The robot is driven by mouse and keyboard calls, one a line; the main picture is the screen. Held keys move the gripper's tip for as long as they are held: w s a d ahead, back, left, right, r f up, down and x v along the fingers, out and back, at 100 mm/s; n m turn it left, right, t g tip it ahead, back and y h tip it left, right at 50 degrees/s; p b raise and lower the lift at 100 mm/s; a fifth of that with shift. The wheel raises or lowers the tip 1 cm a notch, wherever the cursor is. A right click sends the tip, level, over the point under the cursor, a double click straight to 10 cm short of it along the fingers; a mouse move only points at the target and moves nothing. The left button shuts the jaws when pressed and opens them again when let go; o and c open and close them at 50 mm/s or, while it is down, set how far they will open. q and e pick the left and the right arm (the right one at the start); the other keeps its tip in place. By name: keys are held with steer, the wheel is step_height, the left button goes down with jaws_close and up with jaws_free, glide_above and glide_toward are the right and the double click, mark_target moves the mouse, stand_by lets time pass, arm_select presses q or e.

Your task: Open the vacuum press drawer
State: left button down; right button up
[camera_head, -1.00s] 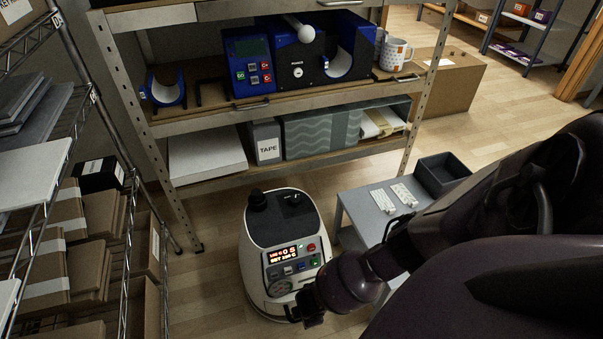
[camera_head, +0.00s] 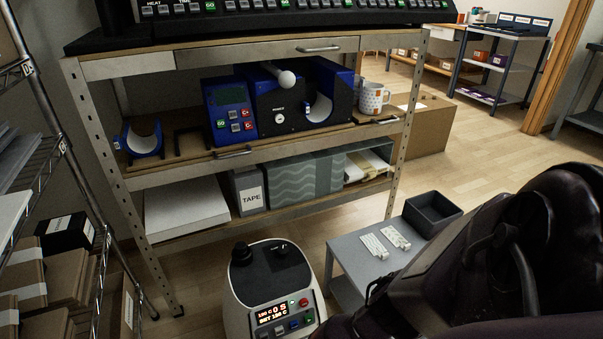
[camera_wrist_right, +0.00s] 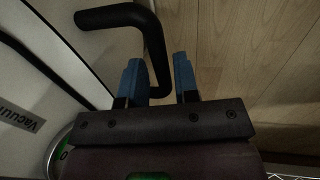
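The vacuum press (camera_head: 270,290) is a rounded white machine with a dark top, a lit red display and coloured buttons. It stands on the floor in front of the shelf, its lower front cut off by the head view's bottom edge. In the right wrist view its white side carries a partly visible "Vacuum" label (camera_wrist_right: 18,116), and a bent black handle (camera_wrist_right: 120,16) sticks out from it. My right gripper (camera_wrist_right: 158,80) has its blue fingers apart, with the handle's bar between them. A gap shows beside the right finger. My left gripper is in no view.
A wire rack with cartons (camera_head: 65,265) is at the left.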

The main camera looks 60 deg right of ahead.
jaws_close()
steer(key=shift+s, duration=0.1)
